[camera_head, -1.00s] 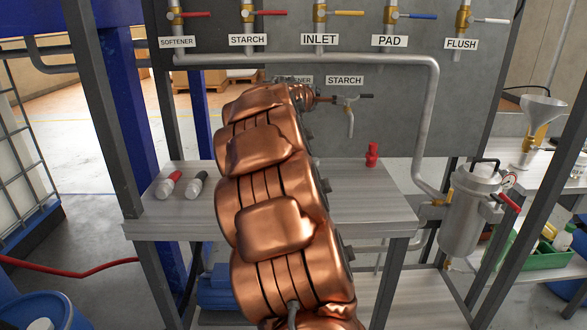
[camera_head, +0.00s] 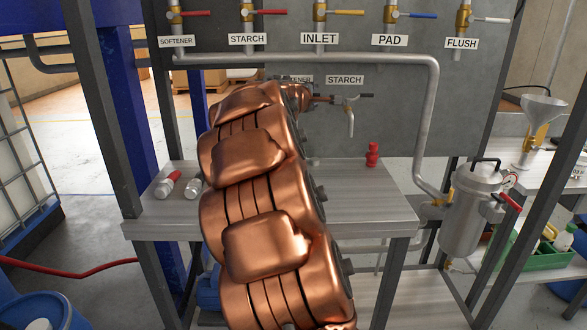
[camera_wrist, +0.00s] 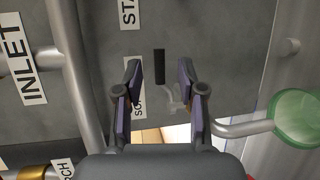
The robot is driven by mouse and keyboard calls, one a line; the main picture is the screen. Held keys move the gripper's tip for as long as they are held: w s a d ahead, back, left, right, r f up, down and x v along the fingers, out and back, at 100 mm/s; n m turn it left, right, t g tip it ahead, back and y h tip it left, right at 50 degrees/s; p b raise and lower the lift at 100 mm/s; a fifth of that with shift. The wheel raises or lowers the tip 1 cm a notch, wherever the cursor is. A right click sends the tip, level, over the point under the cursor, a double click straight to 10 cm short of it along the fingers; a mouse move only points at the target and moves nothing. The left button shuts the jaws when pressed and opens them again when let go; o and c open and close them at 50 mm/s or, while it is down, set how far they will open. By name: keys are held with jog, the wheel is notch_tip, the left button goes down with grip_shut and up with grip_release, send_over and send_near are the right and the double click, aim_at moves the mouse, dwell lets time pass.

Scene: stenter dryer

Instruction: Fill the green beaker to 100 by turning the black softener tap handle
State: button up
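The black softener tap handle (camera_wrist: 159,66) shows in the wrist view beside a partly hidden label starting with "SO" (camera_wrist: 140,88). The pale metal tap body (camera_wrist: 174,98) is near it. My gripper (camera_wrist: 160,76) is open, with one finger on each side of the handle in the picture; I see no contact, and the depth is unclear. A translucent green round vessel, apparently the green beaker (camera_wrist: 298,117), is at the right edge. Its fill level cannot be read. In the head view my copper arm hides the gripper, the softener tap and the beaker.
The starch tap (camera_head: 350,104) protrudes right of my arm. A grey pipe (camera_head: 434,110) and a metal filter vessel (camera_head: 465,215) are on the right.

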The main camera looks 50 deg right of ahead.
jog(key=shift+v, duration=2.45)
jog(key=shift+a+r, duration=0.1)
jog(key=v, duration=1.1)
jog(key=shift+s+a, duration=0.15)
jog(key=shift+a, duration=0.2)
jog(key=shift+r, duration=0.1)
jog(key=s+a+f+m+g+y, duration=0.2)
jog(key=s+a+f+y, duration=0.25)
jog(key=a+f, duration=0.55)
jog(key=s+a+f+m+g+y, duration=0.1)
jog(key=s+a+f+y, duration=0.35)
jog(key=a+f, duration=0.55)
jog(key=s+a+f+m+g+y, duration=0.25)
jog(key=s+a+f, duration=0.25)
jog(key=a+f, duration=0.5)
jog(key=s+a+f+n+g+y, duration=0.1)
jog(key=s+a+f+g+y, duration=0.2)
jog(key=s+a, duration=0.6)
notch_tip(320, 180, up, 14)
jog(key=w+a+t+p, duration=0.1)
jog(key=t+p, duration=0.1)
jog(key=p, duration=1.1)
jog(key=shift+w+a+r+y, duration=0.15)
jog(key=shift+w+a+y, duration=0.25)
jog(key=shift+y, duration=0.05)
